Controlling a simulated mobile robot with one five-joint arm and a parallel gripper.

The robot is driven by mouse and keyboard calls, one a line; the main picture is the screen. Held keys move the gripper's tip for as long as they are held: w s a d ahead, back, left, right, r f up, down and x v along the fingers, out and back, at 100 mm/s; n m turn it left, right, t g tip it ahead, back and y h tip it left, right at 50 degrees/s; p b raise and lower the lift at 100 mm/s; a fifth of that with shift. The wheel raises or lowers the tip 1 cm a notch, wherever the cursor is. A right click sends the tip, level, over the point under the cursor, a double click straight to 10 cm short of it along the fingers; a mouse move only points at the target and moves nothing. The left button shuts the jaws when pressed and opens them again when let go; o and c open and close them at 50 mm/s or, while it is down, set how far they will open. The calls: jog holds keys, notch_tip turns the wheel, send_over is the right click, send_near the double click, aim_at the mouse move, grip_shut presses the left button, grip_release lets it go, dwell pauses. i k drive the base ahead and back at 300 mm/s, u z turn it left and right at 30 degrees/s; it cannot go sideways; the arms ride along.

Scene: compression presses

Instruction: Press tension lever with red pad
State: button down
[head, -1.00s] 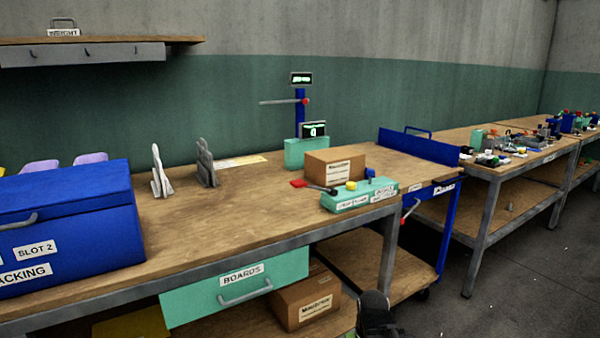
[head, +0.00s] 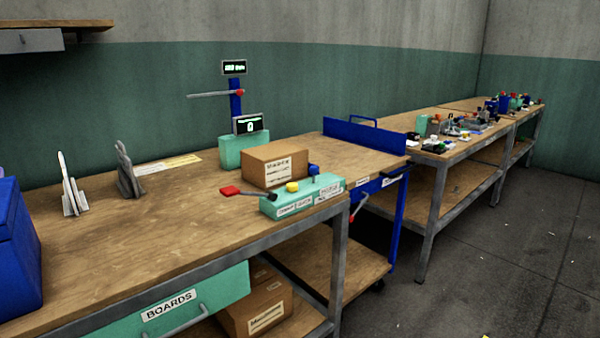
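A lever with a red pad (head: 230,190) sticks out to the left from a low green box (head: 300,198) on the near workbench's front right corner. The box also carries a yellow button (head: 292,187) and labels too small to read surely. A second lever, a grey bar with a red knob (head: 239,93), crosses a blue post (head: 235,105) above a green base (head: 243,148) at the back. I cannot tell from the labels which lever is the tension lever. My gripper is not in view.
A cardboard box (head: 274,166) stands just behind the green box. A blue-framed cart (head: 362,158) adjoins the bench's right end. Further benches (head: 435,160) with small items run along the wall.

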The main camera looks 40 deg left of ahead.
aim_at(228, 191)
jog(key=z, duration=0.05)
jog(key=i, duration=1.1)
jog(key=u, duration=1.55)
jog(key=k, duration=0.2)
jog(key=u, duration=2.8)
jog(key=k, duration=0.65)
jog(key=z, duration=0.3)
jog(key=i, duration=1.65)
jog(key=u, duration=0.25)
